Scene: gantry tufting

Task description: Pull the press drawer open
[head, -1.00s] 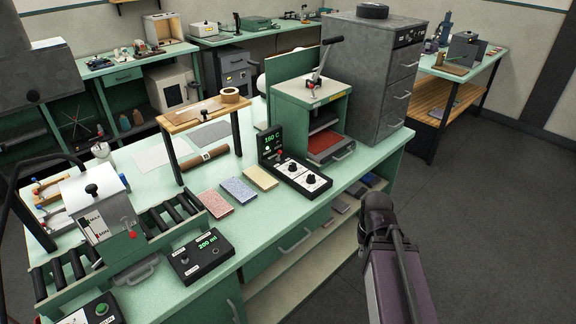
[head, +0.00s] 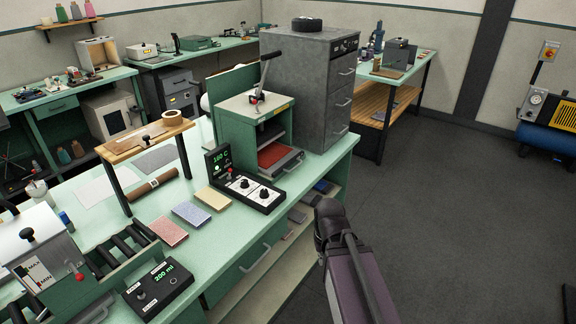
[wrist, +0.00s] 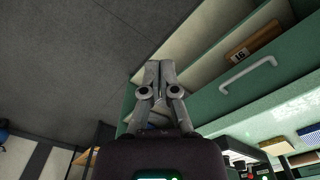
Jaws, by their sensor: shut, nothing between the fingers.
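The press (head: 253,118) is a green box with a lever on top, standing on the bench beside the grey cabinet. Its drawer (head: 280,158) is a low tray with a red pad, at the bottom of the press opening, with a pale handle at its front. In the head view my arm ends beyond the bench's front edge, to the right of and below the press drawer, apart from it; the fingers are hidden there. In the wrist view my gripper (wrist: 152,72) is shut and empty. The press drawer cannot be made out in the wrist view.
The bench front has a green drawer with a handle (head: 255,258), also in the wrist view (wrist: 248,74). A control box reading 160 C (head: 245,188) stands left of the press drawer. The grey cabinet (head: 312,85) is close behind. Open floor (head: 455,210) lies to the right.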

